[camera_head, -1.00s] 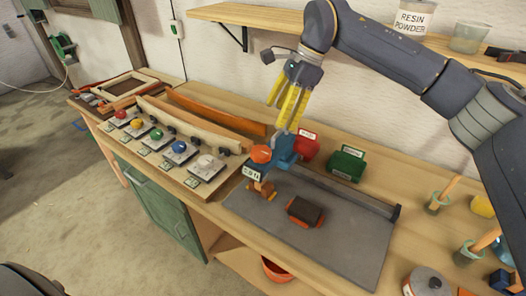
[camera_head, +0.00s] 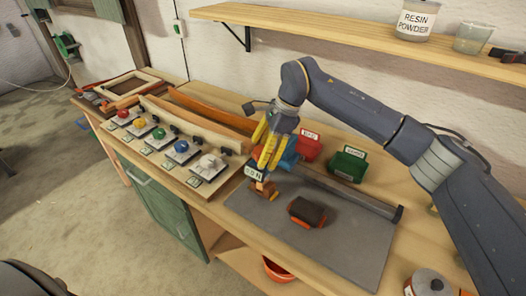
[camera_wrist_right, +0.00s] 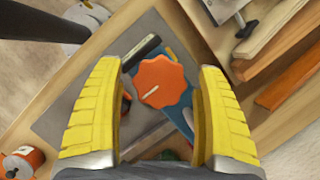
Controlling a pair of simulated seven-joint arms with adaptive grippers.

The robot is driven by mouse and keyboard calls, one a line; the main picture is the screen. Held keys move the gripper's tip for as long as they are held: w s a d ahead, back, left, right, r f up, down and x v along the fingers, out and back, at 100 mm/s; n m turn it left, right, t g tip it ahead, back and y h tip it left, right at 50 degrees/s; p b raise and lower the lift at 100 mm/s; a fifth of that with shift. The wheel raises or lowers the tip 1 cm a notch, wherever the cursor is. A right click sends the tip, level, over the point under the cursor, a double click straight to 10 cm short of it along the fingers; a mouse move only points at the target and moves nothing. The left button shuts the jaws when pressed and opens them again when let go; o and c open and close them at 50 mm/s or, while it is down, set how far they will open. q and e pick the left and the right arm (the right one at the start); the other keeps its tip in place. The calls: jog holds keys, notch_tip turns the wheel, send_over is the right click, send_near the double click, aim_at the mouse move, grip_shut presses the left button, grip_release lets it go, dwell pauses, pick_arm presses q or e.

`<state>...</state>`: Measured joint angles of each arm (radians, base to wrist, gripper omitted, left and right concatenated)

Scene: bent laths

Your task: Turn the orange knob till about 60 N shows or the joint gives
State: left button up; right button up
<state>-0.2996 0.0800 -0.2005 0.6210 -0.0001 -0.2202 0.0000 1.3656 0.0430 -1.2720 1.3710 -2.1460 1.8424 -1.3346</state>
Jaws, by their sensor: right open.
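The orange knob (camera_wrist_right: 161,81) has a scalloped rim and a pale pointer line. In the wrist view it lies between the two yellow fingers of my right gripper (camera_wrist_right: 160,100), with a gap on each side. In the head view my right gripper (camera_head: 266,158) points down over the blue tester (camera_head: 291,157), and its fingers largely hide the knob. The tester's small white display (camera_head: 254,173) shows an "N"; its digits are too small to read surely. A brown wooden piece (camera_head: 263,187) sits under the display. My left gripper is out of view.
A dark block with an orange base (camera_head: 307,211) lies on the grey mat (camera_head: 345,245). Red (camera_head: 308,146) and green (camera_head: 347,163) boxes stand behind. Clamp stations with coloured knobs (camera_head: 181,147) and bent laths line the left. A shelf (camera_head: 350,32) runs above.

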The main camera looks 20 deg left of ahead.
jog(key=shift+f, duration=0.1)
jog(key=c, duration=1.2)
